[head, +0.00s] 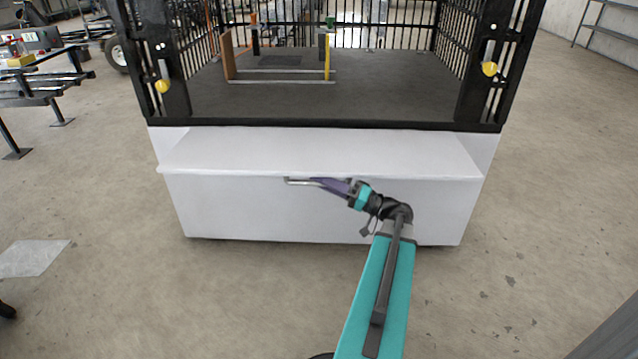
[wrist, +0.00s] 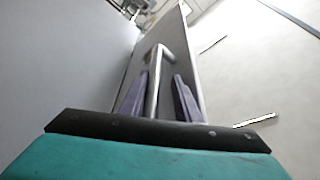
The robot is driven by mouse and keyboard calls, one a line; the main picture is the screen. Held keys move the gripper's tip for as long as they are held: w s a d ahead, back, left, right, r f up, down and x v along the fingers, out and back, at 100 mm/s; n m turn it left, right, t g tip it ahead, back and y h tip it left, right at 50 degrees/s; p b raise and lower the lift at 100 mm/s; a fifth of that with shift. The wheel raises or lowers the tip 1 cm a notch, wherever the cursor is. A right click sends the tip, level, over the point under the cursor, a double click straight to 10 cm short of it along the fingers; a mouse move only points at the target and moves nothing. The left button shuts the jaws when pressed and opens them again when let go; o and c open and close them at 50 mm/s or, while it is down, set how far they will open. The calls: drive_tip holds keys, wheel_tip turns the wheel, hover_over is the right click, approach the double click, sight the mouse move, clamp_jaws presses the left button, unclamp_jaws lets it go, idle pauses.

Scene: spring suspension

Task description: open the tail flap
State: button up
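The tail flap (head: 320,152) is a white panel that juts out like a shelf from the back of the white body. A bent metal bar handle (head: 300,182) sits just under its outer edge. My gripper (head: 325,184) is at this handle, below the flap edge. In the wrist view, the handle (wrist: 153,92) runs between my two purple fingers (wrist: 161,88). The fingers are apart; the left one is close to the bar and a gap shows on the right. The flap (wrist: 185,45) is the panel behind the handle there. Contact with the bar is hard to tell.
A black barred cage (head: 470,60) with a dark floor stands above the flap, with yellow knobs (head: 490,69) on its posts. The white lower body (head: 260,212) is below. Metal stands (head: 45,90) are at the left. The concrete floor right of the body is clear.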

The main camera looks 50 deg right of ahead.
drive_tip(key=shift+r, duration=0.15)
drive_tip(key=shift+s+d, duration=0.1)
drive_tip(key=shift+s+d, duration=0.2)
drive_tip(key=shift+s, duration=0.2)
drive_tip(key=p+v, duration=0.3)
drive_tip(key=v, duration=0.9)
drive_tip(key=shift+s+f, duration=0.35)
drive_tip(key=shift+w, duration=0.1)
